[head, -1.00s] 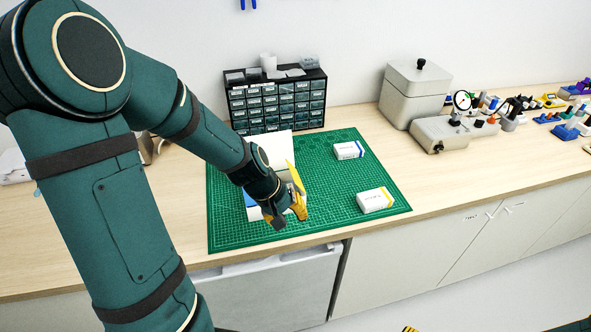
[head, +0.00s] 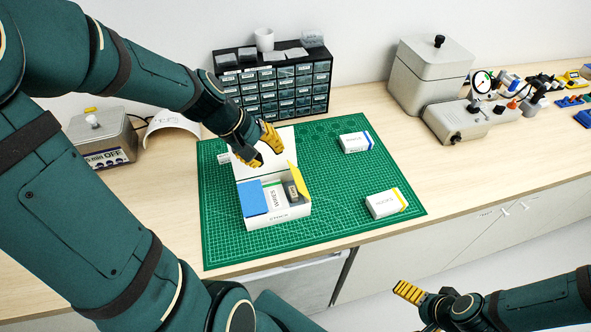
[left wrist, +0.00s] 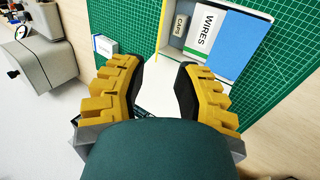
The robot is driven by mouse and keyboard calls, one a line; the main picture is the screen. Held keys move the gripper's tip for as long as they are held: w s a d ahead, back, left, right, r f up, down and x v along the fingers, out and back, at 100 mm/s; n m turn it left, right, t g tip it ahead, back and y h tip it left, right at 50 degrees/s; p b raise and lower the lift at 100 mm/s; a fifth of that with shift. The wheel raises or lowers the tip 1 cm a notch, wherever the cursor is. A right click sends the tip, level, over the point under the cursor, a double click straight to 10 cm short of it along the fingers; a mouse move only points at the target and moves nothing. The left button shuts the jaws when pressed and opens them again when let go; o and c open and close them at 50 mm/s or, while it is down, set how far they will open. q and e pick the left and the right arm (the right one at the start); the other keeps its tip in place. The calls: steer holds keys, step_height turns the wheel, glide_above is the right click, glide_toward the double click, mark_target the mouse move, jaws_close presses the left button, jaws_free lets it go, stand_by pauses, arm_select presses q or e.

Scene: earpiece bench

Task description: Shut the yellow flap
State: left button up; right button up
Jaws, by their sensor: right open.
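An open white box (head: 278,218) stands on the green cutting mat. Its yellow flap (head: 299,183) stands up along the right side and shows as a thin yellow strip in the left wrist view (left wrist: 160,30). The blue flap (head: 254,198) lies over the left part of the box. The white lid (head: 283,145) is raised at the back. Inside are a white WIRES packet (head: 274,196) and a grey CAPS packet (head: 292,192). My left gripper (head: 262,151) is open and empty above the box's rear, in front of the lid. My right gripper (head: 415,297) is open, away from the bench.
Two small white cartons, one blue-edged (head: 355,142) and one yellow-edged (head: 386,204), stand on the mat (head: 335,210) to the right. A drawer cabinet (head: 272,87) stands behind, with a grey lidded container (head: 430,70) at the back right. The mat between box and cartons is clear.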

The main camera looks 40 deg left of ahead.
mark_target(297, 177)
arm_select(q)
steer(key=b+x, duration=0.3)
steer(key=x, duration=1)
steer(key=shift+w+d+f+b, duration=0.1)
steer(key=shift+w+f+b, duration=0.05)
steer(key=shift+f+b, duration=0.2)
steer(key=shift+r, duration=0.1)
jaws_close()
